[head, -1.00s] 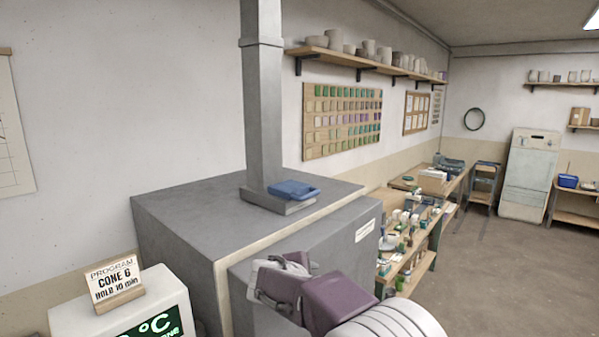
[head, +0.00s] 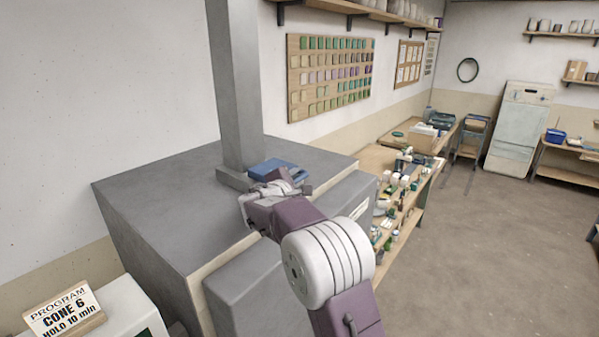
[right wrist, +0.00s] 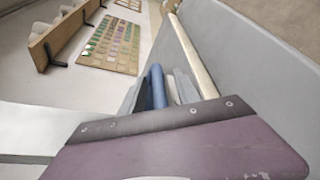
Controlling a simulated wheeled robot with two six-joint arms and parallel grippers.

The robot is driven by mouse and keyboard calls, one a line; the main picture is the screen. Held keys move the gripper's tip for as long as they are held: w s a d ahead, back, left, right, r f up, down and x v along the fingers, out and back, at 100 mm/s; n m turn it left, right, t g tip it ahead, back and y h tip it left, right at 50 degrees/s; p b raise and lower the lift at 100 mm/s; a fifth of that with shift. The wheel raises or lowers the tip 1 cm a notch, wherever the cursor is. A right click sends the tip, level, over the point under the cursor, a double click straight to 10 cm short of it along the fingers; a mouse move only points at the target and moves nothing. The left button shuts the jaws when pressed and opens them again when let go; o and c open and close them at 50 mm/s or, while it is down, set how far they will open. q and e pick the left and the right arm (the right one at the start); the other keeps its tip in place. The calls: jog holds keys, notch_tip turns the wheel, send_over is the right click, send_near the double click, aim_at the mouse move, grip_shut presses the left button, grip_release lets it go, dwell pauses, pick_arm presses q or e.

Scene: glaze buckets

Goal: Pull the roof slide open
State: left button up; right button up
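The blue roof slide (head: 280,167) lies at the foot of the grey flue on top of the grey kiln. My right gripper (head: 270,188) is just in front of the slide, by the kiln's top front edge, and covers part of the slide's near side. Its fingers look apart. In the right wrist view the blue slide (right wrist: 157,88) shows beyond the purple gripper body, between the grey fingers; I cannot tell whether they touch it. My left gripper is in neither current view.
The flue (head: 236,90) rises from the kiln top (head: 165,180). A cluttered workbench (head: 405,195) runs along the wall to the right. The floor at right is clear.

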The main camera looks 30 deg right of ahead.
jog(key=shift+w+f, duration=0.1)
jog(key=shift+w, duration=0.5)
jog(key=shift+a, duration=0.1)
jog(key=shift+s+r, duration=0.2)
jog(key=shift+s, duration=0.35)
jog(key=shift+w+d+f, duration=0.1)
jog(key=shift+d, duration=0.1)
grip_shut()
jog(key=shift+a, duration=0.1)
jog(key=shift+f, duration=0.25)
